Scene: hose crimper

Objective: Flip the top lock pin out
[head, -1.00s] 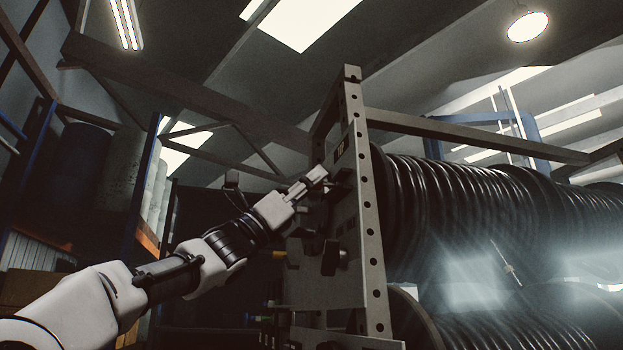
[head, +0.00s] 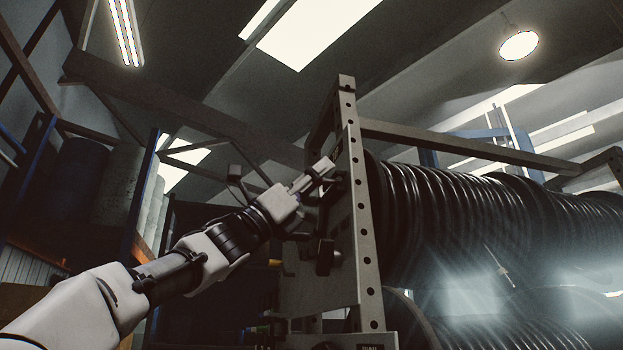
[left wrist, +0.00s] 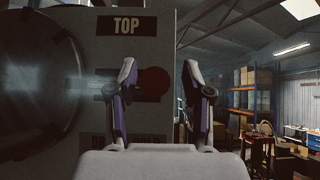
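A grey plate with a "TOP" label (left wrist: 127,25) fills the left of the left wrist view. Below the label is a dark slot with a dull red round knob (left wrist: 154,83), which seems to be the top lock pin's end. My left gripper (left wrist: 159,68) is open; its two fingers stand apart, with the knob showing between them. I cannot tell whether either finger touches it. In the head view my left gripper (head: 328,166) is at the upper part of the rack's side plate (head: 345,285), and it hides most of the pin area. My right gripper is not in view.
Black hose coils (head: 450,215) fill the rack to the right of its perforated upright (head: 363,235). A dark knob (head: 325,257) sticks out of the plate below my gripper. In the left wrist view, shelving with boxes (left wrist: 250,92) stands far off at the right.

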